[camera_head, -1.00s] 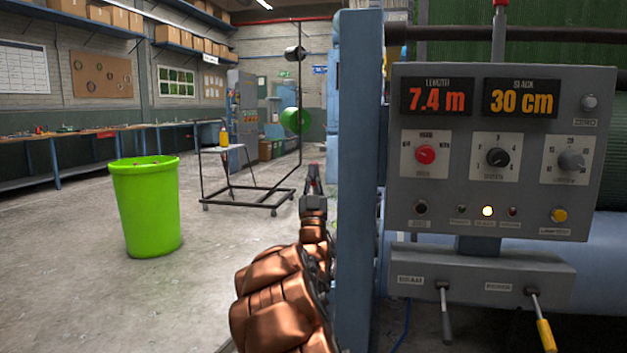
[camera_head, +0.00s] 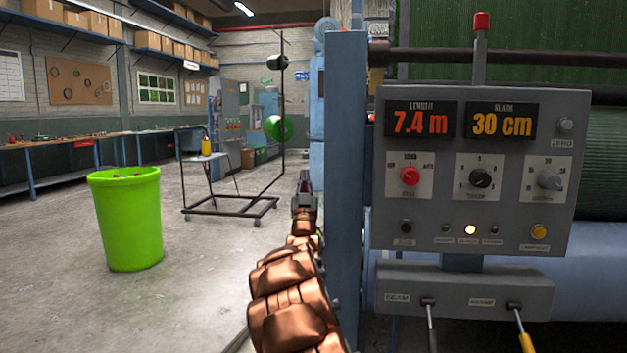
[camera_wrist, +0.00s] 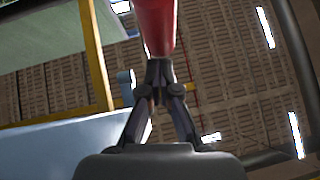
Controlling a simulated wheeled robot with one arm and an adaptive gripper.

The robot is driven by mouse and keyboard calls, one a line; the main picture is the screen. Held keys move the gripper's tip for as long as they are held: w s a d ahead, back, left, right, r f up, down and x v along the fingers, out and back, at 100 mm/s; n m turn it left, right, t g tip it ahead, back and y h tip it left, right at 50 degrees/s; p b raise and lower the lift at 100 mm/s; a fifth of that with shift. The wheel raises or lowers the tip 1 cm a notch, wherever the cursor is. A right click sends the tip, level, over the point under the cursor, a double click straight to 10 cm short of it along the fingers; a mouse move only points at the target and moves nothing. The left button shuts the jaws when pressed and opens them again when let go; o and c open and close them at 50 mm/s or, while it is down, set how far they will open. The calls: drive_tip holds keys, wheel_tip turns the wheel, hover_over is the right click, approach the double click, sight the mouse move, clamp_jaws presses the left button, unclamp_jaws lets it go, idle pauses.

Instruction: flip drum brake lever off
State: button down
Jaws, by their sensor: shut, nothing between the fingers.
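The lever box (camera_head: 455,288) under the control panel carries two levers that hang down. The left lever (camera_head: 430,325) has a grey shaft and its label seems to read BEAM. The right lever (camera_head: 525,341) has a yellow grip and its label is too blurred to read. No label that I can read names a drum brake. My gripper (camera_head: 304,182) points up, left of the blue post and apart from both levers. In the wrist view my gripper (camera_wrist: 158,68) is shut, with a red rounded thing (camera_wrist: 158,25) just beyond the fingertips; I cannot tell whether they touch.
The control panel (camera_head: 470,215) shows 7.4 m and 30 cm, with knobs and a lit lamp. A red-capped rod (camera_head: 481,35) stands above it. The blue post (camera_head: 346,180) is close beside my arm. A green bin (camera_head: 128,225) and wheeled frame (camera_head: 230,213) stand on open floor.

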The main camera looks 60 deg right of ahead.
drive_tip(key=shift+m+g+y, duration=0.3)
drive_tip(key=shift+g+y, duration=0.4)
drive_tip(key=shift+g, duration=0.1)
drive_tip(key=d+p, duration=0.1)
drive_tip(key=w+d+r, duration=0.1)
drive_tip(key=w+d+p, duration=0.1)
drive_tip(key=d, duration=0.1)
drive_tip(key=shift+r+p, duration=0.15)
drive_tip(key=shift+p, duration=0.15)
drive_tip(key=shift+w+d, duration=0.1)
drive_tip(key=shift+d, duration=0.1)
drive_tip(key=shift+s+a+b, duration=0.3)
drive_tip(key=shift+s+a, duration=0.2)
drive_tip(key=shift+a, duration=0.1)
drive_tip(key=p+v, duration=0.1)
drive_tip(key=v, duration=1.1)
drive_tip(key=shift+r, duration=0.15)
